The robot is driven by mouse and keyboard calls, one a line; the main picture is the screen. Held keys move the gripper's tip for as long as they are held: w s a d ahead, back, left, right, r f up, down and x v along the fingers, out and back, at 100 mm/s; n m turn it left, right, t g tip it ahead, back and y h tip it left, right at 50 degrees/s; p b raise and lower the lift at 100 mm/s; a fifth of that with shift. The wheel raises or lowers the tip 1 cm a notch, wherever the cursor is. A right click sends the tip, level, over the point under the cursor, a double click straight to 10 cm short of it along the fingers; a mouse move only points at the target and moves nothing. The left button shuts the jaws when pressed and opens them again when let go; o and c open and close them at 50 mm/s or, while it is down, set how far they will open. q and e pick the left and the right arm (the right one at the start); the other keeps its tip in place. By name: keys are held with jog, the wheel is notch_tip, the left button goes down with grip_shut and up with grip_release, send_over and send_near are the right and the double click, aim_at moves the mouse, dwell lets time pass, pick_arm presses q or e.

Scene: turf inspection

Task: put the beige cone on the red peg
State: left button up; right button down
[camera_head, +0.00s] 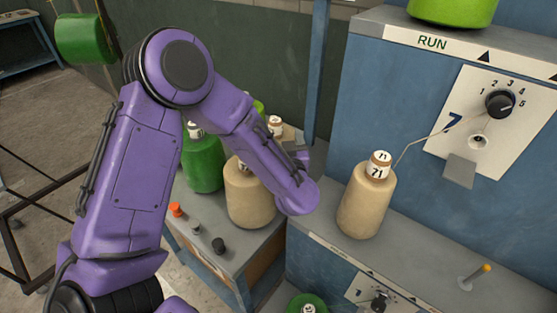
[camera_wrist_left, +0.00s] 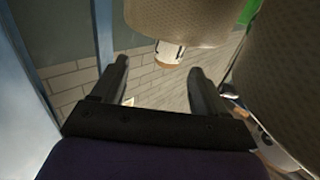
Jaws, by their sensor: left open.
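One beige cone (camera_head: 249,199) stands upright on the low grey table, partly hidden by my purple left arm. Another beige cone (camera_head: 366,207), marked 71, stands on the blue machine's ledge. The red peg (camera_head: 175,209) is a short orange-red-topped peg at the table's front left, with nothing on it. My left gripper (camera_head: 297,153) is mostly hidden behind its own wrist, near the back of the table. In the wrist view, its two fingers (camera_wrist_left: 160,88) are spread and empty.
A pale peg (camera_head: 195,227) and a black peg (camera_head: 218,245) stand beside the red one. A green cone (camera_head: 202,165) is on the table's left. The blue machine (camera_head: 350,110) rises at right; its ledge has a yellow-tipped peg (camera_head: 486,268). A thread runs from the 71 cone.

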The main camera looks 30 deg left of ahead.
aim_at(275, 118)
pick_arm(q)
jog(key=p+x, duration=0.1)
jog(key=x, duration=0.2)
jog(key=p+x, duration=0.1)
jog(key=x, duration=0.2)
jog(key=s+a+p+x, duration=0.1)
jog(key=x, duration=0.2)
jog(key=shift+w+a, duration=0.15)
jog(key=shift+w, duration=0.05)
jog(key=c, duration=0.7)
grip_shut()
jog(key=shift+r, duration=0.2)
